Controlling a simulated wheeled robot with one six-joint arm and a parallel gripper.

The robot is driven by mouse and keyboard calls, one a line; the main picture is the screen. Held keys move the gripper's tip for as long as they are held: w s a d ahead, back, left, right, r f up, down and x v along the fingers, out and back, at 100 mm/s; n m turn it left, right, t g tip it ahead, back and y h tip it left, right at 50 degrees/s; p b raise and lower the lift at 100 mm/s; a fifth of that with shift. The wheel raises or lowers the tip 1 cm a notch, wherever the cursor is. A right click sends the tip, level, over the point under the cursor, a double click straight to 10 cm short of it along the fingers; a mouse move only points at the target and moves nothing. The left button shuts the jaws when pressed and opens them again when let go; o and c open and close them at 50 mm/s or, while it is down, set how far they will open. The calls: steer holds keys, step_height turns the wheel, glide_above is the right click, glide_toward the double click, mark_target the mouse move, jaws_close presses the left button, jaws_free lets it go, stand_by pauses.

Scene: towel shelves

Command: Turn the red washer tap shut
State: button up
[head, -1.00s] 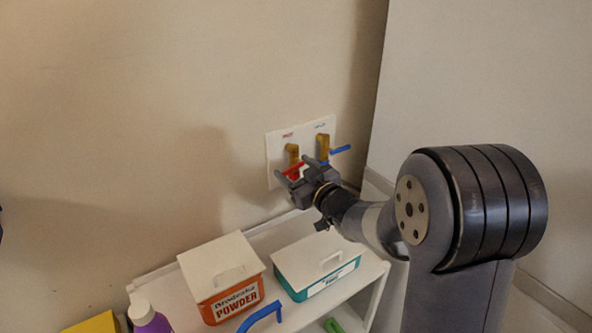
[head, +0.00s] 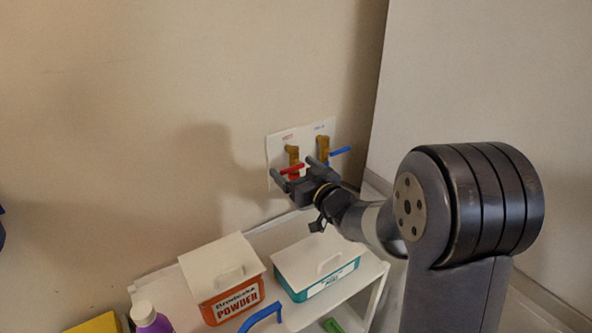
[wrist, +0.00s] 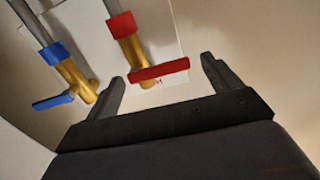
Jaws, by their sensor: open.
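The red tap handle (head: 291,169) sits on a brass tap body (head: 292,153) on a white wall plate (head: 273,152). In the wrist view the red handle (wrist: 159,71) is a bar lying crosswise, between and just beyond the fingertips. My gripper (head: 296,174) is open in front of the red tap, with one finger to each side of it. The wrist view shows both fingers of my gripper (wrist: 163,75), with nothing held between them. I cannot tell whether a finger touches the handle.
A second brass tap with a blue handle (head: 340,151) is close to the right of the red one; its blue handle (wrist: 53,102) lies outside my finger in the wrist view. Below, a white shelf (head: 160,273) holds an orange powder box (head: 233,301) and a teal box (head: 325,283).

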steer(key=shift+d, duration=0.1)
steer(key=b+v, duration=0.2)
steer(key=v, duration=0.8)
steer(key=shift+s+d, duration=0.2)
steer(key=shift+s, duration=0.15)
steer(key=shift+w+a, duration=0.1)
steer(key=p+x, duration=0.2)
steer(key=x, duration=0.8)
steer(key=shift+w+a, duration=0.2)
steer(key=shift+w, duration=0.05)
steer(key=shift+w+f, duration=0.1)
steer(key=shift+f, duration=0.05)
steer(key=shift+n+b, duration=0.3)
steer(key=shift+n, duration=0.5)
